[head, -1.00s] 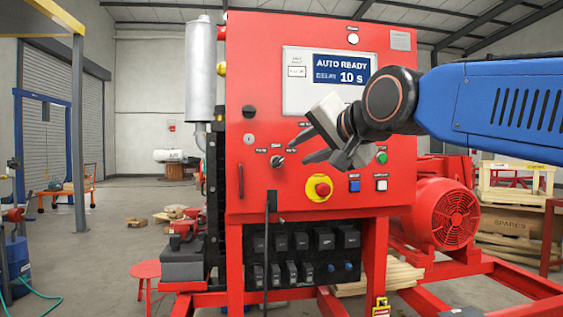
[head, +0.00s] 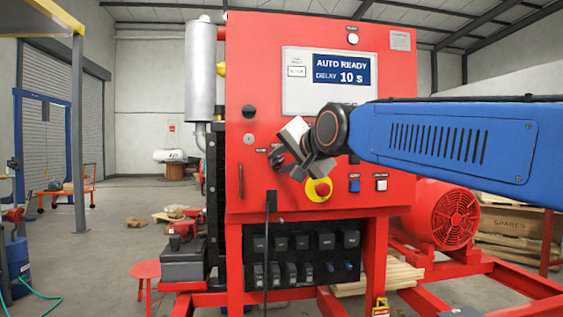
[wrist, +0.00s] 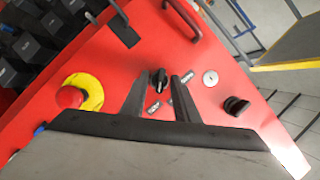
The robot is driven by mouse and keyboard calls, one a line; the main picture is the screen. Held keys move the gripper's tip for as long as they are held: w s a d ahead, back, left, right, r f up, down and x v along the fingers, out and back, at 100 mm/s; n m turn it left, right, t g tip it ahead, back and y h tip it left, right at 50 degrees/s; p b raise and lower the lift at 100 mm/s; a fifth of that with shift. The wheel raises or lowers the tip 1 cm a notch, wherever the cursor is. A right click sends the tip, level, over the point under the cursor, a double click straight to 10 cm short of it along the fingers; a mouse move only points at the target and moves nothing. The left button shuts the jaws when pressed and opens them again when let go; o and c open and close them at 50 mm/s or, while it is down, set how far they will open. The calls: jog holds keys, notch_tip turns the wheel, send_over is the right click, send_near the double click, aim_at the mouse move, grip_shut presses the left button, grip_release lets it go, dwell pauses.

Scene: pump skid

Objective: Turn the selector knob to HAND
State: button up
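The selector knob (wrist: 158,78) is a small black knob on the sloping red panel (wrist: 120,65). In the wrist view it shows between and just beyond the fingertips of my gripper (wrist: 160,84). The two dark fingers are apart, one on each side of the knob, with red panel showing between. I cannot tell whether they touch it. Small labels lie near the knob, too small to read. In the head view my gripper (head: 285,165) is in front of the panel and largely hides the knob. The display (head: 341,69) reads AUTO READY, DELAY 10 S.
A red emergency stop button on a yellow ring (head: 318,189) sits close below right of my gripper. A round metal lock (wrist: 210,78) and another black knob (wrist: 236,106) are nearby. A blue button (head: 354,186) and a white button (head: 381,185) are further right.

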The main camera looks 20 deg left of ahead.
jog(key=shift+c, duration=0.4)
grip_shut()
jog(key=n+h, duration=0.1)
jog(key=n, duration=0.2)
jog(key=shift+s+a+r+h, duration=0.1)
jog(key=shift+a+h, duration=0.05)
jog(key=shift+h, duration=0.25)
jog(key=n+t+h, duration=0.1)
jog(key=n+h, duration=0.1)
jog(key=n, duration=0.1)
jog(key=shift+s+a, duration=0.1)
jog(key=shift+a, duration=0.05)
jog(key=n+t+h, duration=0.1)
jog(key=n, duration=0.1)
jog(key=n+t+h, duration=0.1)
jog(key=n, duration=0.1)
jog(key=shift+s+a+h, duration=0.15)
jog(key=shift+h, duration=0.15)
jog(key=n+t+h, duration=0.1)
jog(key=n+t, duration=0.1)
jog(key=n, duration=0.1)
jog(key=shift+a+n, duration=0.1)
jog(key=shift+n, duration=0.3)
